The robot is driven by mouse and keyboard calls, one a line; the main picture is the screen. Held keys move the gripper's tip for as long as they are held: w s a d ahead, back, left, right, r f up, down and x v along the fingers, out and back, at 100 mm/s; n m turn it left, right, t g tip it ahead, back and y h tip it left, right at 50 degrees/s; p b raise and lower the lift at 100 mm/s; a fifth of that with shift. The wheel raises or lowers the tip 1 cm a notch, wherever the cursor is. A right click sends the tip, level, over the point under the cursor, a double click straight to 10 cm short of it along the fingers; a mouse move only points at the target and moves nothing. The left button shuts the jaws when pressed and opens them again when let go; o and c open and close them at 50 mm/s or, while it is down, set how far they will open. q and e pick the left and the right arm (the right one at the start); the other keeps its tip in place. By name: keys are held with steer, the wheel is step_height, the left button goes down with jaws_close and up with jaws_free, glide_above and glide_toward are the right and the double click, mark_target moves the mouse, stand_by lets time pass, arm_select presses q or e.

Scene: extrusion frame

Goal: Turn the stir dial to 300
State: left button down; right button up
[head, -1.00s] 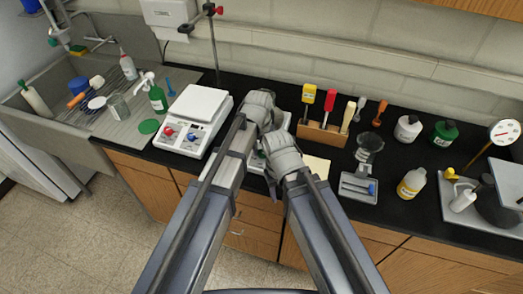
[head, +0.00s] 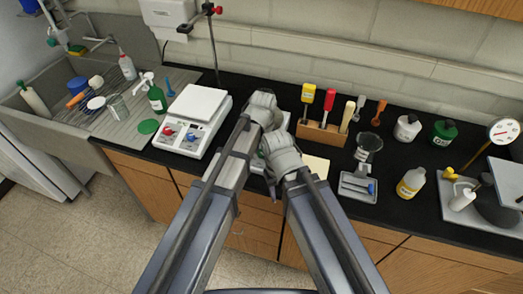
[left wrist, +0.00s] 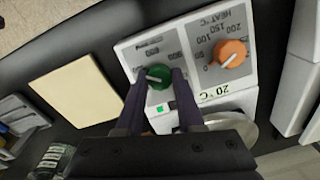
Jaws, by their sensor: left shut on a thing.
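The white stirrer panel (left wrist: 192,45) fills the middle of the left wrist view. Its green dial (left wrist: 160,78) sits between the fingers of my left gripper (left wrist: 158,72), which is shut on it. A pale pointer mark on the dial faces left in that view. The numbers around the dial are too blurred or covered to read. An orange dial (left wrist: 229,53) marked HEAT is beside it, above a 20 °C display. In the head view my left gripper (head: 262,108) and my right gripper (head: 281,152) cover most of the stirrer; the right fingertips are hidden.
A white device with red and blue knobs (head: 194,120) stands left of my grippers. A wooden block with tools (head: 322,134) stands to the right. A pale pad (left wrist: 75,90) lies beside the stirrer. A grey tray (head: 358,188) and bottle (head: 411,183) are further right.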

mark_target(262, 154)
arm_select(q)
steer(key=c, duration=0.5)
jaws_free()
steer(key=shift+c, duration=0.2)
steer(key=r+p, duration=0.8)
steer(key=shift+s, duration=0.3)
steer(key=shift+f, duration=0.1)
